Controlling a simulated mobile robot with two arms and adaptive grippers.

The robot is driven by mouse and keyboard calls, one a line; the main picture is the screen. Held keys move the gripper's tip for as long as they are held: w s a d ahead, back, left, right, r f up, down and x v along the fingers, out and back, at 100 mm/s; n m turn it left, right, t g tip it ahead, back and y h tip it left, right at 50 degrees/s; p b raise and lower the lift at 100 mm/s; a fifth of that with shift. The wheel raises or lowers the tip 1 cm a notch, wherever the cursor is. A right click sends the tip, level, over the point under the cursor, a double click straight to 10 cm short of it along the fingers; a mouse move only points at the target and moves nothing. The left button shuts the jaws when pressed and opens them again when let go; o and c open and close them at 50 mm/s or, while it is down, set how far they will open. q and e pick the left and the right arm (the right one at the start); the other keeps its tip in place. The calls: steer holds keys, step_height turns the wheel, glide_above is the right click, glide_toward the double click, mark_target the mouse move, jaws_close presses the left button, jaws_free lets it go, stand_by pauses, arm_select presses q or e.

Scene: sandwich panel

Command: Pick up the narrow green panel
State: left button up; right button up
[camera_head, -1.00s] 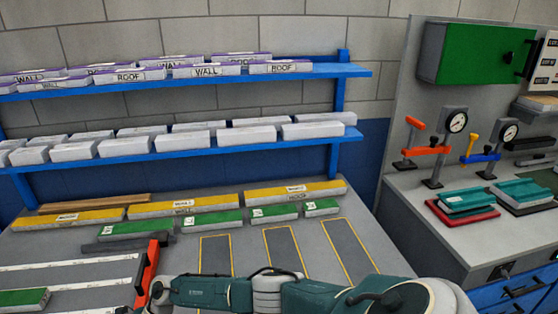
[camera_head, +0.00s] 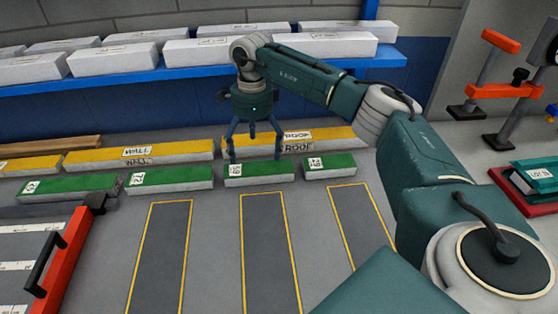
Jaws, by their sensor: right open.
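Several white panels with green tops lie in a row on the table, getting shorter to the right. The shortest, a narrow green panel (camera_head: 329,164), is at the right end. Just left of it is a slightly longer green panel (camera_head: 262,172). My right gripper (camera_head: 255,156) points down over this second one, its open fingers spread along its back edge. Nothing shows between the fingers. I cannot tell whether the fingertips touch the panel. My left gripper is not in view.
Yellow-topped panels marked WALL (camera_head: 140,154) and ROOF (camera_head: 330,140) lie behind the green row, close to the fingers. A blue shelf (camera_head: 130,82) with white panels is above. A red-orange clamp bar (camera_head: 62,265) stands front left. Yellow-outlined dark strips (camera_head: 268,250) in front are bare.

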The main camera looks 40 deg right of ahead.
mark_target(259, 171)
steer(key=shift+s+d+f, duration=0.15)
steer(key=shift+d+f, duration=0.45)
steer(key=shift+d, duration=0.25)
steer(key=shift+a+f+p, duration=0.25)
steer(key=shift+f+p, duration=0.05)
steer(key=shift+f, duration=1.95)
step_height(259, 171, down, 4)
steer(key=shift+a+r+p, duration=0.15)
steer(key=shift+p, duration=0.55)
steer(key=shift+f, duration=0.45)
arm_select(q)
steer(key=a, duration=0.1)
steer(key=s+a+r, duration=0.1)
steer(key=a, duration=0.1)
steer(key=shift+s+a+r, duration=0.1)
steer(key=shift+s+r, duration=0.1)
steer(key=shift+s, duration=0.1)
arm_select(e)
steer(key=c, duration=1.3)
